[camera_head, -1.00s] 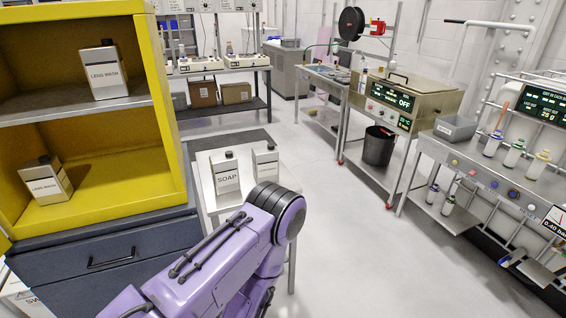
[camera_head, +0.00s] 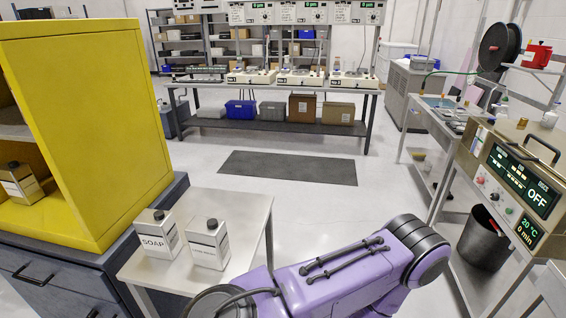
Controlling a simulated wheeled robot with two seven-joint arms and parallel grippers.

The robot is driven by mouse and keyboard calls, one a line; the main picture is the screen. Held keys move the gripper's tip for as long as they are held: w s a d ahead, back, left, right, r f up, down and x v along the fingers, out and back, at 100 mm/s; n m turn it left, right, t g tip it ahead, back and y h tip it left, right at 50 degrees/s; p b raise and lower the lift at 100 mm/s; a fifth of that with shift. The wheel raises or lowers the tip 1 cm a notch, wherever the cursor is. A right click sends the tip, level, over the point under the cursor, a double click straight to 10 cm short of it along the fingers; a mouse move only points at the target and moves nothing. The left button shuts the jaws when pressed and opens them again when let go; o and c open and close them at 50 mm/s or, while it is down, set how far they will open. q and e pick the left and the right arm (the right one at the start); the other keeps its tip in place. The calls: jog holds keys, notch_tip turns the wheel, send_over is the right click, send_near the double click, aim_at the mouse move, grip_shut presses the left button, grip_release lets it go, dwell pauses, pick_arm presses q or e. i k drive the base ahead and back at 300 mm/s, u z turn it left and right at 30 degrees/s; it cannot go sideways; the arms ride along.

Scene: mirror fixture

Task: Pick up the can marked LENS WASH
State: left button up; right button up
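A metal can with a black cap (camera_head: 20,182) stands on the lower shelf of the yellow cabinet at the left edge. Its label is cut off and unreadable now; it read LENS WASH one second ago. On the small table (camera_head: 160,274) stand two similar upright cans: one marked SOAP (camera_head: 157,233), and beside it a can (camera_head: 208,244) whose label is too small to read. Neither of my grippers is in view. A purple link of my own arm crosses the lower middle, right of the table.
The yellow cabinet (camera_head: 100,130) sits on a dark drawer unit (camera_head: 50,275) at left. A bench with machines (camera_head: 290,84) stands at the back. A steel bath unit (camera_head: 505,185) and black bin (camera_head: 484,238) are at right. The floor around the dark mat (camera_head: 288,168) is clear.

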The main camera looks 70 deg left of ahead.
aim_at(208, 238)
jog(key=i, duration=0.9)
jog(key=u, duration=2.55)
